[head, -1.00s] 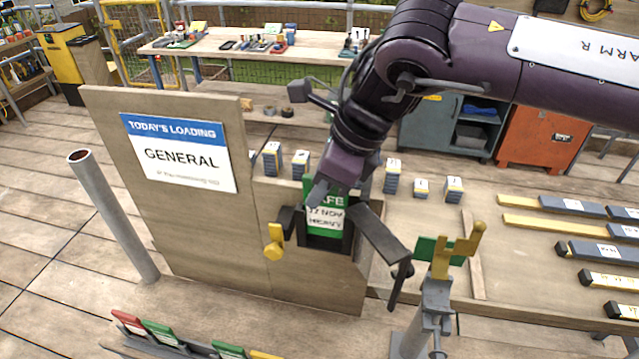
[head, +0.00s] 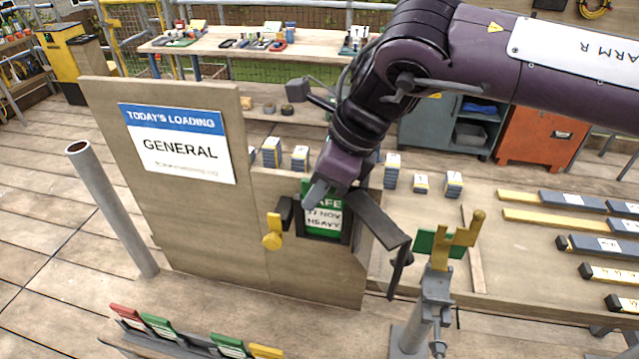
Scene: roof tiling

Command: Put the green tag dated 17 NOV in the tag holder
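The green tag (head: 323,221) reads 17 NOV and HEAVY, with a partly covered word above ending in AFE. It stands upright at the dark tag holder (head: 325,238) on the wooden board, its lower part within the frame. My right gripper (head: 318,192) comes down from above at the tag's top edge and appears shut on it. A grey finger covers the tag's upper left corner; the other finger is hidden. Whether the tag is fully seated cannot be told. My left gripper is not in view.
A yellow knob (head: 272,241) is left of the holder, and a dark bar (head: 383,222) sticks out at its right. A grey stand (head: 436,290) with a green plate is at right. A rack at the front holds red, green and yellow tags (head: 228,345). A GENERAL sign (head: 180,150) is on the board.

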